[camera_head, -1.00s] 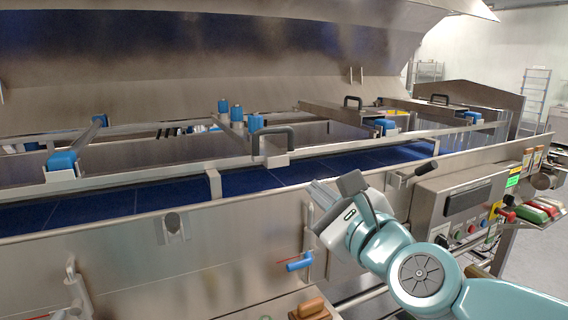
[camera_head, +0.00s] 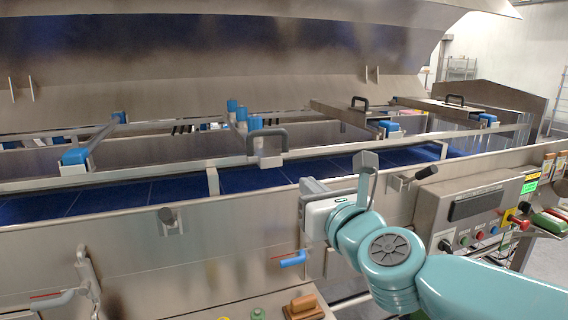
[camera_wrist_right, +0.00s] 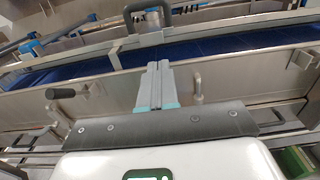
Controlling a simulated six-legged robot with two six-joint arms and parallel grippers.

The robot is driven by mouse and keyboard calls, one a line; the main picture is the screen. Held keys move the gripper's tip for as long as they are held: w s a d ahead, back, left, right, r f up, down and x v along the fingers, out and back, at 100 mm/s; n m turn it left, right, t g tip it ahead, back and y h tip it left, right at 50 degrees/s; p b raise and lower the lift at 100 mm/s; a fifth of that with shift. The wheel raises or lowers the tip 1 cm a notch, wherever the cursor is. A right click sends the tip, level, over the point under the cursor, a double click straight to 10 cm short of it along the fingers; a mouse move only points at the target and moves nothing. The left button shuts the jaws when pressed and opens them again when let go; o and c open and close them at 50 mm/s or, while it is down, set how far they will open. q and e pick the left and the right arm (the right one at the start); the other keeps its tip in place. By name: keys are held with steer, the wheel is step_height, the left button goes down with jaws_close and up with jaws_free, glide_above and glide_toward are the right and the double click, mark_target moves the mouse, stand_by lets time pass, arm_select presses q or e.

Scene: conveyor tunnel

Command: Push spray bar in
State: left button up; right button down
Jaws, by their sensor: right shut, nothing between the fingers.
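A black-ended bar (camera_head: 168,215) sticks out of a plate on the front wall at the left. It also shows at the left of the wrist view (camera_wrist_right: 66,92). A second black-ended bar (camera_head: 414,178) sticks out at the top right of the wall. I cannot tell for sure which is the spray bar. My right gripper (camera_head: 312,186) is shut and empty in front of the wall, between the two and touching neither. Its closed fingers also show in the wrist view (camera_wrist_right: 155,82). My left gripper is out of view.
A blue conveyor belt (camera_head: 240,179) runs behind the wall, under metal rails with a black loop handle (camera_head: 266,142). A blue-ended valve lever (camera_head: 293,259) sits below my right gripper. A control panel (camera_head: 470,205) stands at the right.

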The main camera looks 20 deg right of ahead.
mark_target(281, 160)
steer(key=w+p, duration=0.2)
steer(key=w, duration=1)
steer(key=shift+w+a+p, duration=0.1)
steer(key=shift+w+p, duration=0.2)
steer(key=shift+w, duration=0.05)
steer(key=shift+f, duration=0.1)
